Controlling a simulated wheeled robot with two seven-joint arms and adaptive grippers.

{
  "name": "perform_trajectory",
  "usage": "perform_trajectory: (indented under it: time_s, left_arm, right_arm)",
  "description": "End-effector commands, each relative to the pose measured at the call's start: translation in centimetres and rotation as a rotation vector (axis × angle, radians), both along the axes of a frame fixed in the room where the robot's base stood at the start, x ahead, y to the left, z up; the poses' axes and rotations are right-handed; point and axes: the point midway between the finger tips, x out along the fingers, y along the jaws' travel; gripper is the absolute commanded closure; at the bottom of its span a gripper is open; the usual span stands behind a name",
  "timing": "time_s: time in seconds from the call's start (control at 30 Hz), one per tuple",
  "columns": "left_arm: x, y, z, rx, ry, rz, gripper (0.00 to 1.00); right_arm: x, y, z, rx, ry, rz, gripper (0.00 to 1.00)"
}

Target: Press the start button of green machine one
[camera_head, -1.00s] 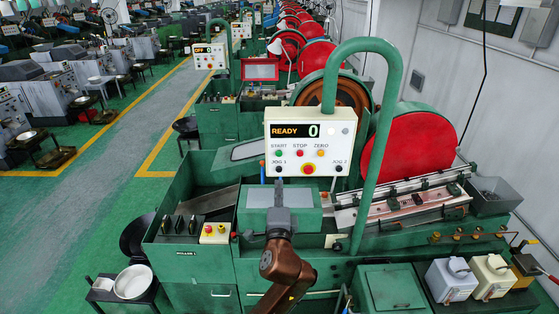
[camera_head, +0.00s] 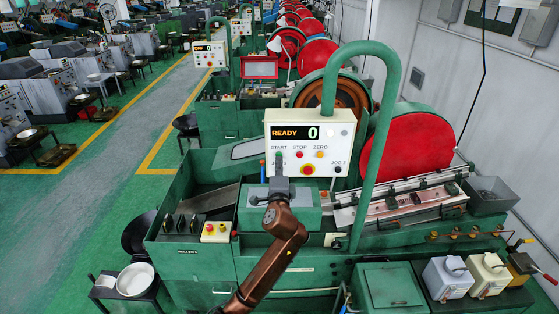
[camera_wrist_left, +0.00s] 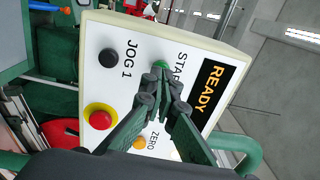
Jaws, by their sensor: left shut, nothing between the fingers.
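The near green machine (camera_head: 330,262) carries a white control panel (camera_head: 340,130) whose display reads READY and 0. My left gripper (camera_head: 279,157) is shut and empty, raised in front of the panel's lower left, with its tips at the green START button. In the left wrist view the START button (camera_wrist_left: 160,65) shows just beyond the closed fingertips (camera_wrist_left: 162,78); I cannot tell whether they touch it. The black JOG 1 button (camera_wrist_left: 109,57) and the red emergency button (camera_wrist_left: 101,117) on its yellow ring are clear of the fingers. My right gripper is out of view.
A green curved pipe (camera_head: 387,130) rises beside the panel. Another machine with a panel reading OFF (camera_head: 209,54) stands behind. The green floor aisle (camera_head: 80,205) at the left is open.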

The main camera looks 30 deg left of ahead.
Motion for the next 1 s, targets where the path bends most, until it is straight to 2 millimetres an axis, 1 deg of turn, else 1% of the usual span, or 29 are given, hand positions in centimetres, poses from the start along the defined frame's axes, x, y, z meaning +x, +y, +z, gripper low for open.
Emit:
perform_trajectory:
  time_s: [0.13,0.5,0.73,1.0]
  left_arm:
    - [0.7,0.5,0.0,0.001,0.0,0.001,1.0]
    - [0.9,0.6,0.0,0.001,0.001,0.0,1.0]
    - [2.6,1.6,0.2,0.001,-0.001,0.0,1.0]
    - [2.6,1.6,0.5,0.002,-0.006,-0.001,1.0]
  right_arm:
    - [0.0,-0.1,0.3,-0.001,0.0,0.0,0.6]
    - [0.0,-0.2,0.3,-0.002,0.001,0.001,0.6]
    - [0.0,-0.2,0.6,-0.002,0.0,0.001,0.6]
    - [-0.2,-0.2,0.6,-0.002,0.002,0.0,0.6]
